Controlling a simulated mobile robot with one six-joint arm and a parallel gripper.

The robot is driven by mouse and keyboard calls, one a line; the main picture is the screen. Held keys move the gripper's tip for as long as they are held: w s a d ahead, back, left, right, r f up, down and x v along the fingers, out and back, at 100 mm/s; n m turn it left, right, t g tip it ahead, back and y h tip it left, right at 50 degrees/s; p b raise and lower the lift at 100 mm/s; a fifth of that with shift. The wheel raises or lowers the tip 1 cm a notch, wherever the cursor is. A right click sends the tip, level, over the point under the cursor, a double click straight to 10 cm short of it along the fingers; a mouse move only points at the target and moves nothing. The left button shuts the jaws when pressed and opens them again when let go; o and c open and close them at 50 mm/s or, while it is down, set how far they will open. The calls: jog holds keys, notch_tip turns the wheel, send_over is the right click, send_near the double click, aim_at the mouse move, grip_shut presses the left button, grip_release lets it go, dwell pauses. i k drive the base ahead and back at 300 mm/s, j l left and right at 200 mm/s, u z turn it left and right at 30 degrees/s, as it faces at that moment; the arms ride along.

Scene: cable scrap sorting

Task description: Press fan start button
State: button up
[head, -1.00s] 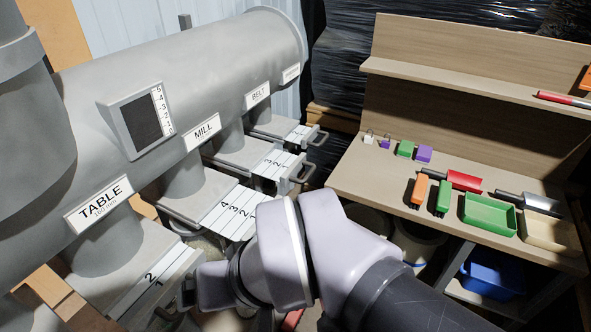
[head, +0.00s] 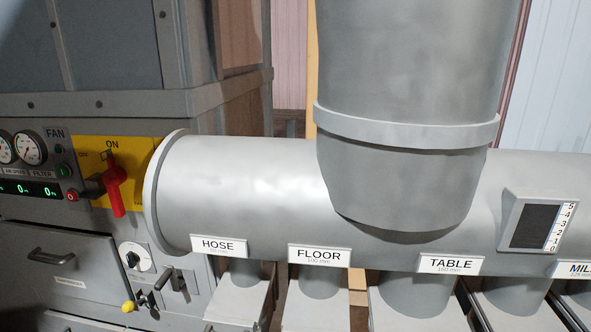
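The fan control panel (head: 52,150) is at the left edge of the head view, marked FAN. A small green button (head: 64,171) sits on it below the FAN label, with a smaller dark green spot (head: 59,149) above. A red button marked 0 (head: 72,196) is just below the green one. Beside them a red lever (head: 115,188) hangs downward on a yellow plate (head: 142,160); ON is printed at the top of the plate. My gripper is not in view.
A large grey duct (head: 240,190) runs right from the cabinet, with branches labelled HOSE, FLOOR and TABLE. A thick vertical pipe (head: 410,80) joins it. Below the panel are a drawer handle (head: 50,258), a white dial (head: 133,257) and a yellow knob (head: 128,307).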

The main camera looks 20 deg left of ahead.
aim_at(63, 171)
jog(key=u, duration=2.05)
